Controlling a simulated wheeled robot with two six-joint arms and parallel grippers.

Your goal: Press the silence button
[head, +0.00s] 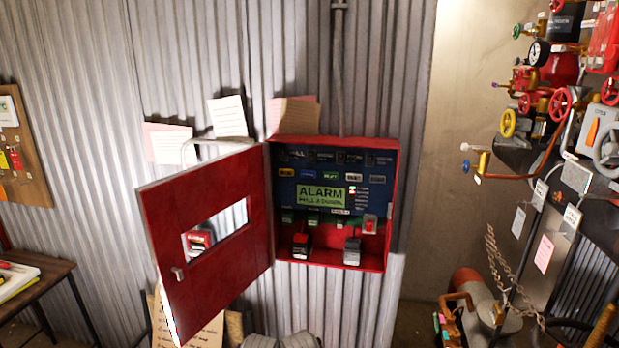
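A red alarm cabinet (393,190) is on the corrugated wall, with its red door (207,262) swung open to the left. Inside is a dark blue panel (284,190) with a lit green screen (321,196) reading ALARM. Rows of small labelled buttons and tags lie above and below the screen. Their labels are too small to read, so I cannot tell which is the silence button. A small red part (370,224) sits at the panel's lower right. Two dark blocky parts, left (301,246) and right (352,252), are near the cabinet floor. Neither gripper shows.
The open door juts out left of the panel. Paper notes (228,117) are on the wall above. A wooden table (38,283) stands at far left. Red pipes, valves and a gauge (539,52) crowd the right, with a chain (497,262) below. The cabinet's front looks clear.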

